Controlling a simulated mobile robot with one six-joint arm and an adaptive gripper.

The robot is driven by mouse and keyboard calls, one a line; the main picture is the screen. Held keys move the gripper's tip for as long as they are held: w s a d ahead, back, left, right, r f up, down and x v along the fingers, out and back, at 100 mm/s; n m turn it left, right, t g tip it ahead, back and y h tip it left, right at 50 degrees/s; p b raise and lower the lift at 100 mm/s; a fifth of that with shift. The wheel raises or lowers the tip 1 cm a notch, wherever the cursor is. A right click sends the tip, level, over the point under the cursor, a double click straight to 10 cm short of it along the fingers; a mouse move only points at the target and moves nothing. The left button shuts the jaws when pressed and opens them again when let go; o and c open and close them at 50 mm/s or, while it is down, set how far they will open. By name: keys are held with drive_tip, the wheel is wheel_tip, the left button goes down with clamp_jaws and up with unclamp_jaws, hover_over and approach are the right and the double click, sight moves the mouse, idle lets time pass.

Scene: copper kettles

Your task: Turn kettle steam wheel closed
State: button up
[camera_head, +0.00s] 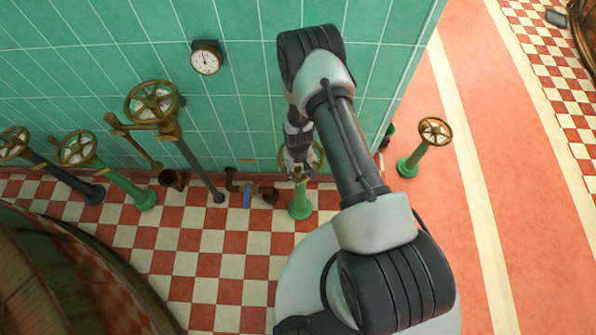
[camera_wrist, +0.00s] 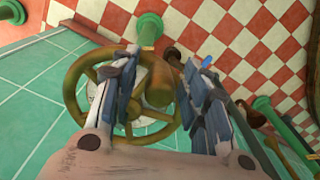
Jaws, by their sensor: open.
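A brass spoked handwheel (camera_wrist: 76,88) fills the middle of the wrist view, with a pale dial-like centre partly hidden behind my gripper (camera_wrist: 162,62). My gripper's two fingers are apart over the wheel, with a brass knob-like stub (camera_wrist: 160,88) showing between them. I cannot tell whether either finger touches it. In the head view the wheel's rim (camera_head: 319,155) shows beside my gripper (camera_head: 297,174), above a short green post (camera_head: 300,203). My arm and gripper hide most of the wheel there.
Other handwheels stand left on pipes (camera_head: 153,102), (camera_head: 77,148), and one stands right on a green post (camera_head: 434,131). A gauge (camera_head: 206,59) is on the green tiled wall. The checkered floor (camera_head: 215,265) is clear.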

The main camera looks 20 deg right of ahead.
drive_tip(key=shift+c, duration=0.4)
clamp_jaws()
idle(0.4)
